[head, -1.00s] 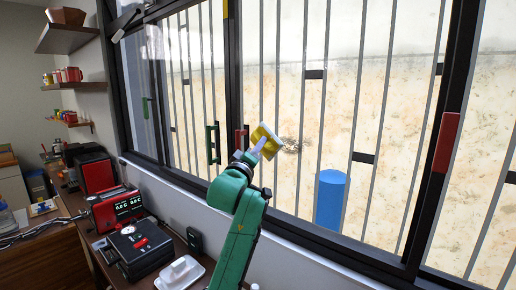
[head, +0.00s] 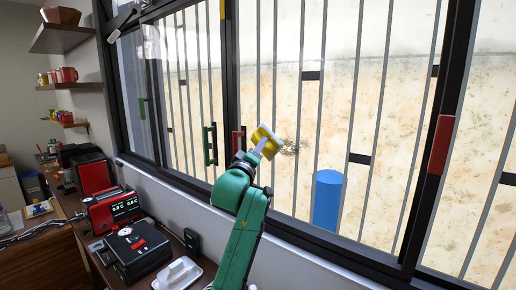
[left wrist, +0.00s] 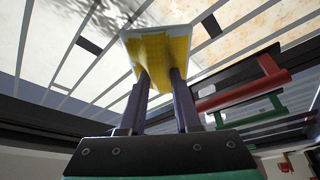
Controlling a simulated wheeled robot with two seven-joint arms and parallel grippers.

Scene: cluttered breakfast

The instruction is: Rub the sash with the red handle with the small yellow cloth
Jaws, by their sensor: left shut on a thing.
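The small yellow cloth (head: 268,136), yellow with a pale side, is pinched in my left gripper (head: 257,152). The left wrist view also shows the cloth (left wrist: 165,48) between the two dark fingers. The cloth is in front of the pane of the sash with the red handle (head: 239,142); I cannot tell whether it touches the glass. A dark smudge (head: 290,148) shows just right of the cloth. The red handle also shows in the left wrist view (left wrist: 245,91), to the right of the fingers. My right gripper is not in view.
A green handle (head: 210,145) stands left of the red one. A red block (head: 441,145) sits on the right frame bar. Grey bars and a blue cylinder (head: 328,200) show through the glass.

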